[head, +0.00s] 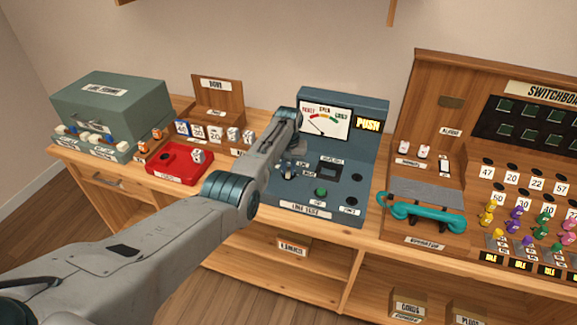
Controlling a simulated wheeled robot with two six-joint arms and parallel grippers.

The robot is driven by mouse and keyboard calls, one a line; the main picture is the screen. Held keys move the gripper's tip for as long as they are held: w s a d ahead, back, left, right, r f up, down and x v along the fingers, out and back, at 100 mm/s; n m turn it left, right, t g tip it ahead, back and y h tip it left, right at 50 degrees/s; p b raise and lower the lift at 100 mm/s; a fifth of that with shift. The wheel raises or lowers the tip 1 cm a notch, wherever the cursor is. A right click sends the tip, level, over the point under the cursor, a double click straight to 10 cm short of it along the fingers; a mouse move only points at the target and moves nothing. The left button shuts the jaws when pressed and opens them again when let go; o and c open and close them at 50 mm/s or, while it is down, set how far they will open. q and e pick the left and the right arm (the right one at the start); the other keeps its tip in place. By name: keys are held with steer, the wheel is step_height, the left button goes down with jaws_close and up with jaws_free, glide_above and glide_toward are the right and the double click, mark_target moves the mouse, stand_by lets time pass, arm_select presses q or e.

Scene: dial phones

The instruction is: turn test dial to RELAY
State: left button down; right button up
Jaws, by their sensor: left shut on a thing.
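The grey-blue line test unit (285,208) stands on the middle of the wooden counter. My left gripper (287,173) reaches down to the left part of the sloping panel, shut on the test dial there. The gripper hides most of the dial, and I cannot tell which way it points. Small labels (307,168) beside it are too small to read surely. My right gripper is not in view.
A green button (320,192) and a dark square recess (327,170) lie right of the gripper. A red tray (178,165) stands left. A teal handset (425,211) and the wooden switchboard (432,75) stand right. My left arm crosses over the counter's front edge.

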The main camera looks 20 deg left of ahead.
arm_select(q)
steer(key=m, duration=0.3)
steer(key=shift+r+m, duration=0.1)
steer(key=shift+m, duration=0.2)
steer(key=m+p, duration=0.1)
steer(key=m, duration=0.3)
steer(key=shift+m, duration=0.3)
steer(key=m, duration=0.4)
steer(key=shift+w+m, duration=0.1)
steer(key=shift+m, duration=1.6)
steer(key=c, duration=1.4)
jaws_free()
steer(key=shift+c, duration=0.2)
